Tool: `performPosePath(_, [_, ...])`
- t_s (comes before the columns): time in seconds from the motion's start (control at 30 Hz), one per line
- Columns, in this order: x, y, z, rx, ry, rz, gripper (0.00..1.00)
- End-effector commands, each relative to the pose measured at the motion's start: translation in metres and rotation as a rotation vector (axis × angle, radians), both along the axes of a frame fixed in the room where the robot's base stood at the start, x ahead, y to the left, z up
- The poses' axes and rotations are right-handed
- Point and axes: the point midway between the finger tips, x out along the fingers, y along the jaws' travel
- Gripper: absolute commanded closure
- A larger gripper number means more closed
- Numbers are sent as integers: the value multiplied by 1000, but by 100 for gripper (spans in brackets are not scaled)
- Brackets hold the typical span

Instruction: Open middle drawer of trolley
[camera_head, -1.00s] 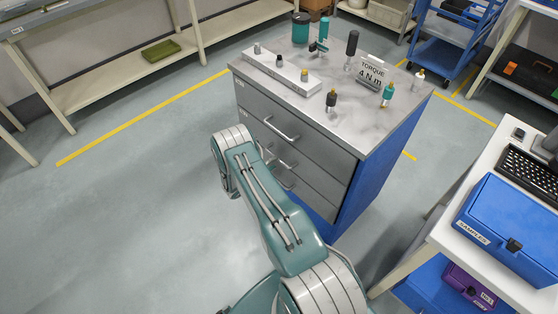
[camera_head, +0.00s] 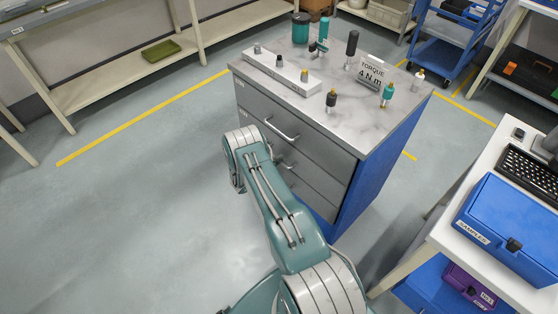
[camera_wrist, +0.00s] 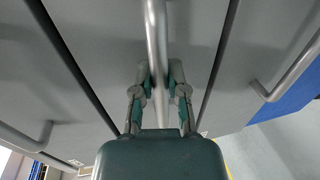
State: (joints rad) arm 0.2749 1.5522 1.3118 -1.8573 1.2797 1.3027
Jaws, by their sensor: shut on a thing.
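The trolley (camera_head: 348,138) is a grey drawer cabinet with blue sides, standing ahead of my arm in the head view. Its middle drawer (camera_head: 314,178) has a metal bar handle (camera_head: 289,164), partly covered by my arm. In the wrist view, my gripper (camera_wrist: 160,82) is shut on the middle drawer's handle (camera_wrist: 154,30), with one finger on each side of the bar. The drawer fronts look about flush in the head view. My gripper itself is hidden behind my arm there.
The top drawer's handle (camera_head: 281,131) is just above. Tools and a "TORQUE 4 N m" sign (camera_head: 371,72) stand on the trolley top. A white table (camera_head: 478,226) with a blue case (camera_head: 510,228) is close on the right. The floor at left is clear.

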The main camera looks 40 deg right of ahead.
Motion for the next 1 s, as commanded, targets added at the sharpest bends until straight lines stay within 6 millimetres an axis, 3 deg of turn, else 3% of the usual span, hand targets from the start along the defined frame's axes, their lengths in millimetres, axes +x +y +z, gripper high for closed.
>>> performPosePath(0.27, [-3,36,-3,6,5,6,100])
performPosePath(0.8, [-17,210,-4,8,6,10,100])
performPosePath(1.0, [-22,260,-5,9,6,7,100])
